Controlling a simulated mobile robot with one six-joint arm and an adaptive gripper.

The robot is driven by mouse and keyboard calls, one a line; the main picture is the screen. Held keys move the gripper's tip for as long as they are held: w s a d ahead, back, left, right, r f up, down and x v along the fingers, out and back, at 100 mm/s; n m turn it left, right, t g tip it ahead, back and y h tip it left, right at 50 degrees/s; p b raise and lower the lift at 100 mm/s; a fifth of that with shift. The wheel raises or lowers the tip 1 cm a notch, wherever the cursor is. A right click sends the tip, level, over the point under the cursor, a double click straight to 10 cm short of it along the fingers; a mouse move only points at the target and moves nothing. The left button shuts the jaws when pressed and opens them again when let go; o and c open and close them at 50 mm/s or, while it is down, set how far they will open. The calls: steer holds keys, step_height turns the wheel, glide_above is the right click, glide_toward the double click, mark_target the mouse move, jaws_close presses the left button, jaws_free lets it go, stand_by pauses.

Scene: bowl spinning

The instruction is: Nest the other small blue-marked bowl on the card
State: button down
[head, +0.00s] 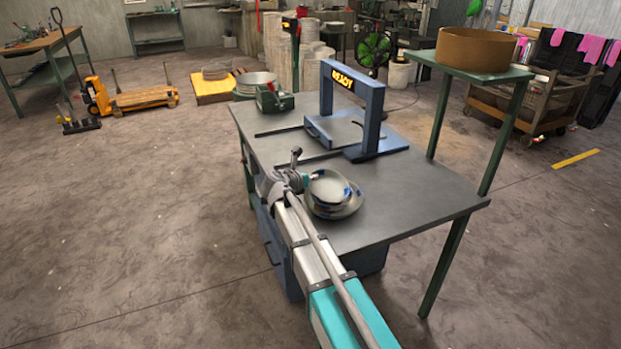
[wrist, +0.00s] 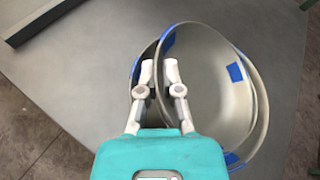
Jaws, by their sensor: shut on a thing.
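My gripper (wrist: 160,74) is shut on the left rim of a small grey bowl with blue marks, the held bowl (wrist: 205,88). In the head view my gripper (head: 303,178) is at the left of the held bowl (head: 327,184), above the table. A second blue-marked bowl, the lower bowl (head: 349,209), sits beneath it and shows as an offset rim in the wrist view (wrist: 263,122). The held bowl overlaps most of the lower bowl and looks slightly tilted. I cannot tell whether they touch. No card can be made out; the bowls may hide it.
The grey table (head: 420,195) is clear to the right of the bowls. A blue frame with a lit READY sign (head: 350,82) stands behind them. A green device (head: 273,98) is at the far left corner. A brown drum (head: 475,50) stands on a raised green shelf at right.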

steer(key=shift+s+d, duration=0.35)
steer(key=shift+d, duration=0.3)
steer(key=shift+s+d, duration=0.35)
steer(key=shift+d, duration=0.3)
steer(key=c, duration=0.7)
jaws_free()
steer(key=shift+a, duration=0.1)
